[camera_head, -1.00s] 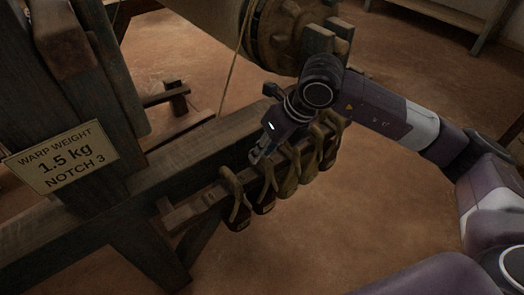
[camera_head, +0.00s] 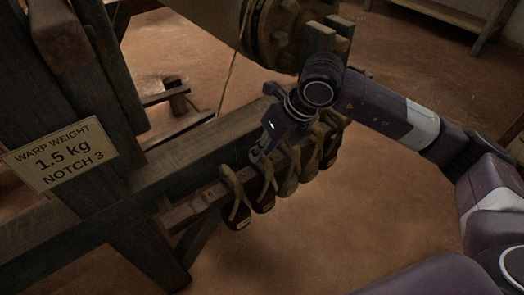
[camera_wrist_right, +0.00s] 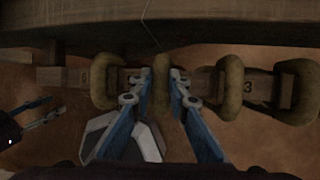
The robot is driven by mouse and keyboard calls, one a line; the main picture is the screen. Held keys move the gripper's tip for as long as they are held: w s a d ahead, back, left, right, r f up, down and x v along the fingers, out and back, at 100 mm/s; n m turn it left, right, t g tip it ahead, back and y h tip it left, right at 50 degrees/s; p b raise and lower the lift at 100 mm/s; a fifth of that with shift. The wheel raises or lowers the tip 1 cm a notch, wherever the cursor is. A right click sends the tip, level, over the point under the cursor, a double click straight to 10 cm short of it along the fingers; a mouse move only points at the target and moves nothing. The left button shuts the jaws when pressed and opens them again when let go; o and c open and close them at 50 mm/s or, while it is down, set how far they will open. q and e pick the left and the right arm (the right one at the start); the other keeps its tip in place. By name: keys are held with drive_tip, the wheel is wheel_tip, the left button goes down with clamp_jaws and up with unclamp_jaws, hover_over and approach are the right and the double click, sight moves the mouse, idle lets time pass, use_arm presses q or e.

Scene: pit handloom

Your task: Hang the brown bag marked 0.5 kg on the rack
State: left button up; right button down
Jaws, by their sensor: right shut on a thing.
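Two dark brown bags hang by loops near the left end of a wooden rack bar (camera_head: 180,214): a leftmost one (camera_head: 237,216) and a second one (camera_head: 264,200). Their marks are too small to read. My right gripper (camera_head: 256,156) is at the top of the second bag's loop. In the right wrist view, its blue fingers (camera_wrist_right: 160,80) stand on both sides of this loop (camera_wrist_right: 161,64), shut on it, with the bar just beneath. The bag body is hidden there. My left gripper (camera_wrist_right: 54,107) shows at that view's left edge, its fingers apart and empty.
Olive bags (camera_head: 290,178) hang close together on the right part of the bar. The bar bears numbers, including a 3 (camera_wrist_right: 248,87). A thick loom beam (camera_head: 190,160) runs just behind. A sign (camera_head: 62,154) reads warp weight 1.5 kg, notch 3. Floor in front is clear.

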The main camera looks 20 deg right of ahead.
drive_tip(key=c, duration=1.8)
unclamp_jaws()
drive_tip(key=shift+f, duration=0.1)
drive_tip(key=shift+o, duration=0.2)
